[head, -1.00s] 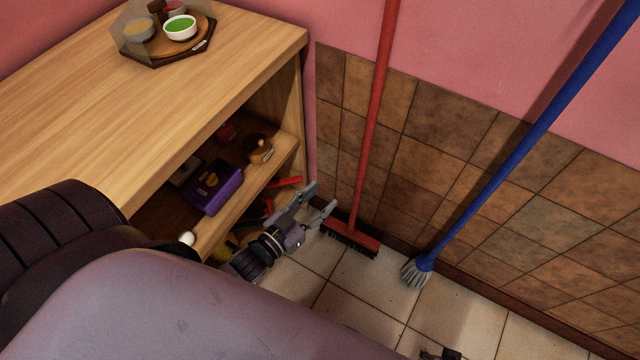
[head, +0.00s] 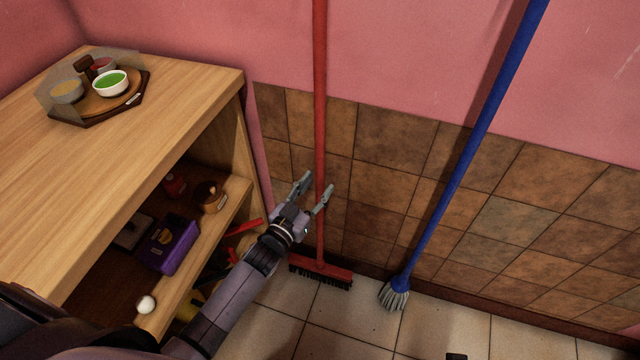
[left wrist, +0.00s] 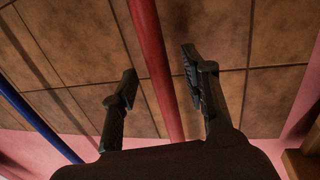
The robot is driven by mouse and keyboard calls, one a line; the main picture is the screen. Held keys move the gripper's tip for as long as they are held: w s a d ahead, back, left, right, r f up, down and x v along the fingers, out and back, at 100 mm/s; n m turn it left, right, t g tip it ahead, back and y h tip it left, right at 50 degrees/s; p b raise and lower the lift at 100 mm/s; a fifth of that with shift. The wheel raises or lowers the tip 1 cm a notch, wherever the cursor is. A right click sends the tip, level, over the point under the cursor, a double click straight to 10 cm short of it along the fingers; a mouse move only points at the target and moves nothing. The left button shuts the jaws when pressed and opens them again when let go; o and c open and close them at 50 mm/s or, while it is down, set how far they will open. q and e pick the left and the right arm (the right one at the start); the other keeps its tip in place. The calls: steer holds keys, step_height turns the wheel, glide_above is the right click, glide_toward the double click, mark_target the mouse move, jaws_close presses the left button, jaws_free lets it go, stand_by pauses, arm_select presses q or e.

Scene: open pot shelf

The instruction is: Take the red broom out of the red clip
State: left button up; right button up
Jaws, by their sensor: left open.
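The red broom (head: 320,100) stands upright against the wall, its red head with black bristles (head: 320,271) low at the floor. Its upper end and the red clip are out of view. My left gripper (head: 317,190) is open at the lower part of the red handle. In the left wrist view the red handle (left wrist: 155,65) passes between the two open fingers (left wrist: 158,72), with a gap on each side. I cannot tell how deep the handle sits between them. My right gripper is not seen clearly in any view.
A wooden shelf unit (head: 190,95) stands at the left, with a tray (head: 125,105) of bowls on top and a purple box (head: 170,244) inside. A blue mop (head: 463,170) leans on the tiled wall to the right of the broom. Floor between is clear.

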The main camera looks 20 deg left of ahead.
arm_select(q)
steer(key=shift+x, duration=1.2)
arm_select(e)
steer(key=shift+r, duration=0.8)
arm_select(q)
steer(key=shift+c, duration=0.3)
jaws_close()
steer(key=shift+o, duration=0.2)
jaws_free()
steer(key=shift+s, duration=0.1)
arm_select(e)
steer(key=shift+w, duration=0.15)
arm_select(q)
steer(key=shift+s+f, duration=0.1)
steer(key=shift+s, duration=0.15)
steer(key=v, duration=1.1)
steer(key=shift+s, duration=0.15)
